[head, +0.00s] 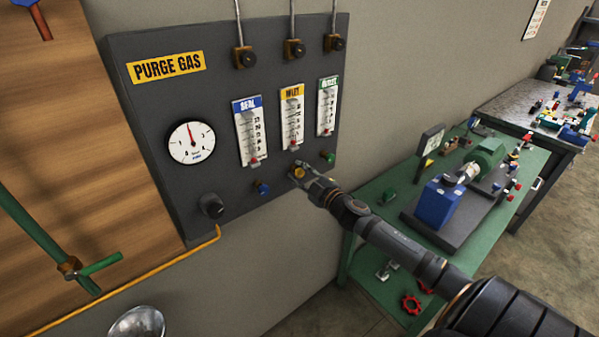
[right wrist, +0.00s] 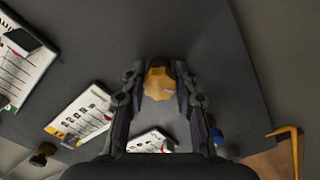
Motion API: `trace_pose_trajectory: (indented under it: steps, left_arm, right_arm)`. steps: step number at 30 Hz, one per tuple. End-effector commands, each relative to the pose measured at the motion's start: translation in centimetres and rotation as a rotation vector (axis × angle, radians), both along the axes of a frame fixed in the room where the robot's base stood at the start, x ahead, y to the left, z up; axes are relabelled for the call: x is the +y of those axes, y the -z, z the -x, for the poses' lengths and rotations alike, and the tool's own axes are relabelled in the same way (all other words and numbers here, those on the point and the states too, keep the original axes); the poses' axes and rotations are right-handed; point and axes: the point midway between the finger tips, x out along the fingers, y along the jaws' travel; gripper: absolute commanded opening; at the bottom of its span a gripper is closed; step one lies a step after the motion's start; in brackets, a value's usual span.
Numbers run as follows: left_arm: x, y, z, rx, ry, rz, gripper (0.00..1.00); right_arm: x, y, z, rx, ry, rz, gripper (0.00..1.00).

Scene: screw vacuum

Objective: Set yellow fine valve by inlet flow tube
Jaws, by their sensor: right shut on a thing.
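The yellow fine valve (head: 299,173) is a small knob on the dark purge gas panel (head: 120,130), below the yellow-topped inlet flow tube (head: 292,117). My right gripper (head: 303,174) reaches it from the lower right and is shut on it. In the right wrist view the yellow valve (right wrist: 159,82) sits between the two fingers of the right gripper (right wrist: 160,88). The inlet tube's small red float shows low in the tube in the head view; the exact reading is too small to tell. My left gripper is not in view.
A blue valve (head: 262,188) is to the left and a green valve (head: 328,157) to the right, both close to the gripper. A round gauge (head: 191,142) and black knob (head: 211,205) are farther left. A green bench (head: 372,218) with a blue pump stands at right.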

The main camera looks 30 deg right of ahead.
Motion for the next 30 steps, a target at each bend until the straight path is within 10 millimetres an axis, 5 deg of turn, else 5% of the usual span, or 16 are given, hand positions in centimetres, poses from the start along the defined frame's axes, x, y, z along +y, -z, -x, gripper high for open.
trace_pose_trajectory:
  steps: [15, 30]
  left_arm:
    - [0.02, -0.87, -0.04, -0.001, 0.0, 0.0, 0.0]
    - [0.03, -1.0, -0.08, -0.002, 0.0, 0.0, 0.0]
  right_arm:
    - [0.04, 0.0, 0.02, -0.027, 0.0, 0.342, 0.0]
    - [0.02, 0.1, 0.02, -0.032, -0.001, 0.414, 0.0]
